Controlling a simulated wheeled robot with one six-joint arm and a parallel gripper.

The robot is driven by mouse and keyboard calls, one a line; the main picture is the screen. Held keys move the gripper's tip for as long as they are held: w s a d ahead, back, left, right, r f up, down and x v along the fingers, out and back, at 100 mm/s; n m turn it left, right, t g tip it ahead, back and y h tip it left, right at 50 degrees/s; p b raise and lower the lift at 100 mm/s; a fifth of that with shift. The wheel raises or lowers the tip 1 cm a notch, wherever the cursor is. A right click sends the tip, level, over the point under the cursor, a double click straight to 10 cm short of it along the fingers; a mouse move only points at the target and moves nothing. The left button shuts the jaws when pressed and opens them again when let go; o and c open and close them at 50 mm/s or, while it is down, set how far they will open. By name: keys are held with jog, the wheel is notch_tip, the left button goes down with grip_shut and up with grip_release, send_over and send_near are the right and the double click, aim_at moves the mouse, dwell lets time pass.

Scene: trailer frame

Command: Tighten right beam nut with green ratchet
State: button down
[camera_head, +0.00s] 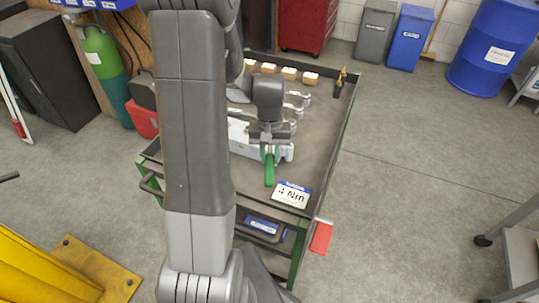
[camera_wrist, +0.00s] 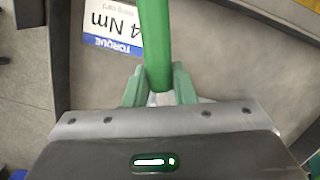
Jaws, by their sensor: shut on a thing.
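The green ratchet is held in my gripper (camera_head: 268,140) over the tool cart (camera_head: 318,150). Its green handle (camera_head: 269,170) points toward the front edge of the cart in the head view. In the wrist view the green ratchet handle (camera_wrist: 154,38) runs up from between the two green fingers of my gripper (camera_wrist: 158,88), which are shut on it. The ratchet's head is hidden behind the gripper. I cannot make out the right beam nut in either view.
A white "4 Nm" torque card (camera_head: 292,194) lies at the cart's front corner and shows in the wrist view (camera_wrist: 112,28). Several small wooden blocks (camera_head: 289,74) line the cart's back. A yellow steel part (camera_head: 85,272) is at lower left.

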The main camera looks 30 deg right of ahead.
jog(key=shift+r, duration=0.15)
jog(key=shift+r+p, duration=0.3)
jog(key=shift+r, duration=0.05)
jog(key=shift+r, duration=0.15)
dwell(0.4)
jog(key=shift+r+p, duration=0.25)
jog(key=shift+p, duration=0.05)
jog(key=shift+r, duration=0.15)
dwell(0.4)
notch_tip(320, 180, up, 4)
jog(key=p, duration=0.3)
jog(key=c, duration=1.8)
grip_release()
grip_shut()
